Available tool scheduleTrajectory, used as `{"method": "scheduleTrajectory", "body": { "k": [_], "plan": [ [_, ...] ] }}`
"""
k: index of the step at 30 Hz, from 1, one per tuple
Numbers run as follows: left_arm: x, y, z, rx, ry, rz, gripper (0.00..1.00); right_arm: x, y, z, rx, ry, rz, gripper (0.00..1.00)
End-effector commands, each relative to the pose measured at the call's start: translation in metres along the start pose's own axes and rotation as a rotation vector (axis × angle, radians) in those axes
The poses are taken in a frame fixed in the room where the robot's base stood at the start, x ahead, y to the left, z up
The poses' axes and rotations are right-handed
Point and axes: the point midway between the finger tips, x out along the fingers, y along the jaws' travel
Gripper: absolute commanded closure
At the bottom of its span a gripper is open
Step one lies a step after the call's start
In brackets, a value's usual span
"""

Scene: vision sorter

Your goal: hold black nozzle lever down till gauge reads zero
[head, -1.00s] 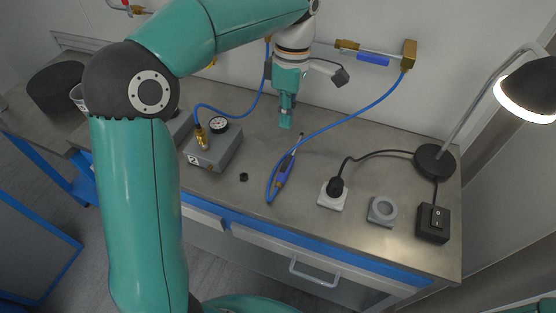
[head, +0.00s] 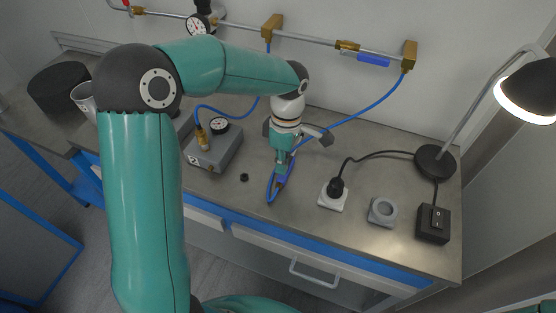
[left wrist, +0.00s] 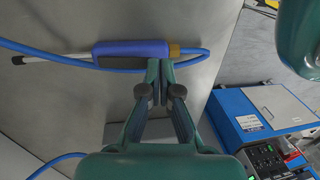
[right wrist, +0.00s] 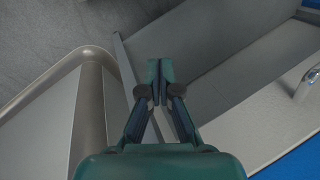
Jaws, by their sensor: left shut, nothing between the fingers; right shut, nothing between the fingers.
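The blue nozzle (head: 284,174) lies on the grey bench with its blue hose looped around it. In the left wrist view its blue body (left wrist: 130,49) has a pale tube at the left and a brass fitting at the right. My left gripper (head: 281,182) is shut and empty, its tips over the nozzle's body near the brass end. I cannot tell whether they touch it. A round gauge (head: 220,126) stands on the grey box, and another gauge (head: 196,25) is on the wall pipe; neither is readable. My right gripper (right wrist: 160,72) is shut and empty.
The grey box (head: 213,152) and a small black cap (head: 244,177) are left of the nozzle. A white socket (head: 332,197), a grey ring block (head: 382,211), a black switch box (head: 433,224) and a lamp (head: 434,160) stand right. A blue hose (head: 360,112) runs to the wall.

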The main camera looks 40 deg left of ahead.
Motion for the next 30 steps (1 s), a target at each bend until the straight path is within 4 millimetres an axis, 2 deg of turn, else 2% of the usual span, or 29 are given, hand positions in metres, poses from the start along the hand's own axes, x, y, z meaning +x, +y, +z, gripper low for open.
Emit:
{"method": "scheduleTrajectory", "body": {
  "k": [10,15,30],
  "plan": [
    [0.002,0.0,0.0,-0.001,0.0,0.0,1.0,0.0,0.0,0.0,0.0,0.0,0.0,1.0],
    [0.016,0.001,0.0,0.0,0.0,0.0,1.0,0.013,0.005,0.0,0.0,0.0,0.0,1.0],
    [0.012,0.001,0.001,0.002,0.0,-0.002,1.0,0.009,0.003,0.0,0.0,0.0,0.0,1.0]
  ]
}}
